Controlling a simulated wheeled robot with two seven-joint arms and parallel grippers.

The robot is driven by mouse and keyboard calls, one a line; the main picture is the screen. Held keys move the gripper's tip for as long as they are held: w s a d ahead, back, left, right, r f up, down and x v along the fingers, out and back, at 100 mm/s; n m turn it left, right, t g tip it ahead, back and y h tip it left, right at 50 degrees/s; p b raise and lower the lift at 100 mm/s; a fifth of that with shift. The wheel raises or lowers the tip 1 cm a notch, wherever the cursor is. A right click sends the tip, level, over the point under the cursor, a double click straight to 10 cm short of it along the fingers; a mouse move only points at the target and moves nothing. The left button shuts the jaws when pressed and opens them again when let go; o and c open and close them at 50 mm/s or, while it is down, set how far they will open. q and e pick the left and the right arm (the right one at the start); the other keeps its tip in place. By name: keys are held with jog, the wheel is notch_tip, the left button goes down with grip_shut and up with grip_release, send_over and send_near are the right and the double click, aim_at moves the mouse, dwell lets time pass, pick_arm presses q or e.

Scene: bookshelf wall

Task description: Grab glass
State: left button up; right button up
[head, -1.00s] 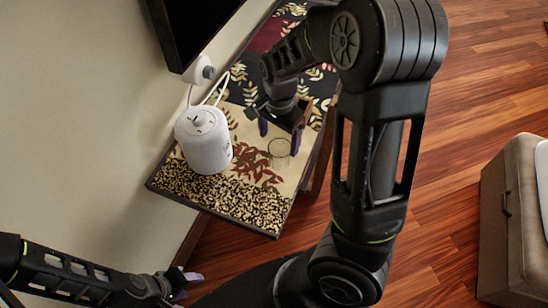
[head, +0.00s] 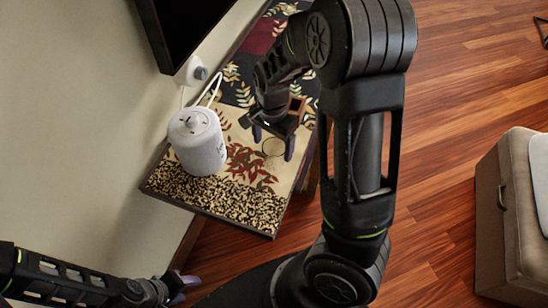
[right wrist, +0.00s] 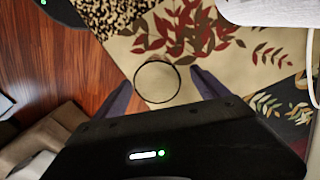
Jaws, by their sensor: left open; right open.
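The glass (head: 273,147) is a clear, thin-rimmed round shape on the patterned table, seen from above. It also shows in the right wrist view as a dark ring (right wrist: 157,82). My right gripper (head: 271,142) is open above the table by the glass. In the right wrist view the two fingers (right wrist: 160,93) lie on either side of the ring, with gaps on both sides and no contact visible. How high the fingertips are above the glass I cannot tell. My left gripper (head: 177,287) is open and empty at the lower left, away from the table.
A white cylindrical canister (head: 197,142) with a cable stands left of the glass on the table (head: 222,206). A dark screen (head: 180,30) hangs on the wall above. A beige ottoman (head: 490,215) stands at the right, with open wooden floor between.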

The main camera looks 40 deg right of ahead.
aim_at(274, 155)
jog(key=f, duration=0.5)
jog(key=shift+s, duration=0.2)
dwell(0.3)
jog(key=c, duration=1.6)
jog(key=shift+r, duration=0.15)
notch_tip(274, 155, up, 10)
jog(key=shift+f+p, duration=0.1)
jog(key=shift+p, duration=0.55)
